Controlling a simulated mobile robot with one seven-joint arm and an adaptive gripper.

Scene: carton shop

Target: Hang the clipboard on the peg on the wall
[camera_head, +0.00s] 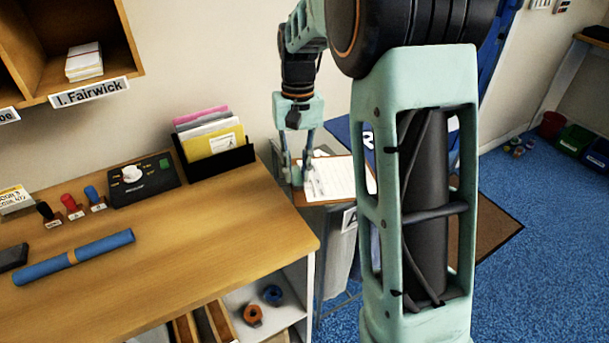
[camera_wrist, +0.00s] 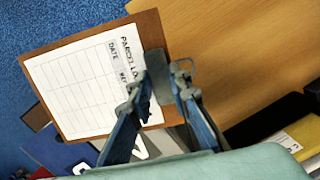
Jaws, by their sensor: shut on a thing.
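The clipboard (camera_head: 335,181) is a brown board with a white printed sheet, seen in the head view beyond the right end of the wooden counter. My gripper (camera_head: 297,178) points down and is shut on its clip end. In the wrist view the clipboard (camera_wrist: 92,80) fills the left half, its sheet showing a grid and a heading. The fingers of my gripper (camera_wrist: 160,84) close on the metal clip at its right edge. The board looks held out roughly flat. I cannot make out the peg in either view; my arm covers part of the wall.
The wooden counter (camera_head: 180,255) carries a black file holder (camera_head: 217,158) with folders, stamps, a dark device (camera_head: 143,182) and a blue roll (camera_head: 75,257). A grey bin (camera_head: 340,248) stands below the clipboard. Blue floor (camera_head: 535,240) lies open at the right.

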